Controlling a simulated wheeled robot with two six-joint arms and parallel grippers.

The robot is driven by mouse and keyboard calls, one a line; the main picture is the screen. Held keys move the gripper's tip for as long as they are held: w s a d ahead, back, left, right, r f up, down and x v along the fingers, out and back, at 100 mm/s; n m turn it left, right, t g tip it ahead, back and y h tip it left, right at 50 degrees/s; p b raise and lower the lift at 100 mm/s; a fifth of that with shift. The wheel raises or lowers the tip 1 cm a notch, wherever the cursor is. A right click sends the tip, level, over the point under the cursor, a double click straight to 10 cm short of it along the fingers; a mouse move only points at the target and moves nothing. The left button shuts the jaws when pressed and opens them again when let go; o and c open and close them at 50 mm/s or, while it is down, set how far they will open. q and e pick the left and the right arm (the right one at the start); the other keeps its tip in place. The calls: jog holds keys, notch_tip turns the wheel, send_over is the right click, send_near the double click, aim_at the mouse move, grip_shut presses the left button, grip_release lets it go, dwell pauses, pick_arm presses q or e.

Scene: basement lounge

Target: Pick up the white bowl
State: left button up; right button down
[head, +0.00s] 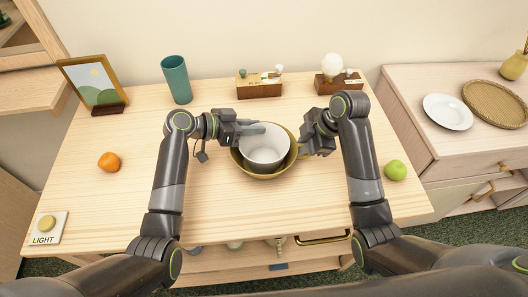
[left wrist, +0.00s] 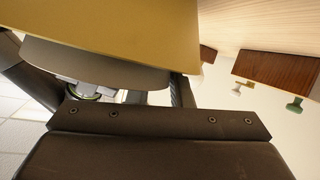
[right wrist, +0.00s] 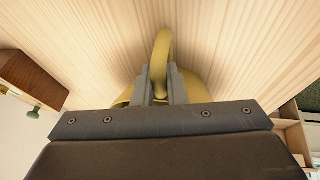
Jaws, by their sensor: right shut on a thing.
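The white bowl (head: 264,146) sits inside a larger gold bowl (head: 263,176) in the middle of the table. My left gripper (head: 262,130) is at the white bowl's upper left rim, with a finger reaching over it. I cannot tell whether it grips the rim. The left wrist view shows the gold bowl (left wrist: 130,22) close up and the white bowl's grey-shaded side (left wrist: 95,62); the fingertips are mostly hidden. My right gripper (head: 304,148) is at the gold bowl's right side. In the right wrist view its fingers (right wrist: 160,82) are shut on the gold bowl's curved handle (right wrist: 163,50).
On the table stand a picture frame (head: 93,84), a teal cup (head: 176,80), two wooden boxes (head: 259,90) (head: 335,88), an orange (head: 109,162), a green apple (head: 395,170) and a light switch (head: 47,227). A side cabinet at right holds a white plate (head: 447,112) and a wicker tray (head: 496,103).

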pick_arm(q)
jog(key=shift+d+f, duration=0.2)
jog(key=shift+d, duration=0.15)
pick_arm(e)
jog(key=shift+f, duration=0.1)
pick_arm(q)
jog(key=shift+c, duration=0.2)
grip_shut()
notch_tip(320, 180, up, 10)
jog(key=shift+w, duration=0.15)
pick_arm(e)
jog(key=c, duration=1.4)
grip_release()
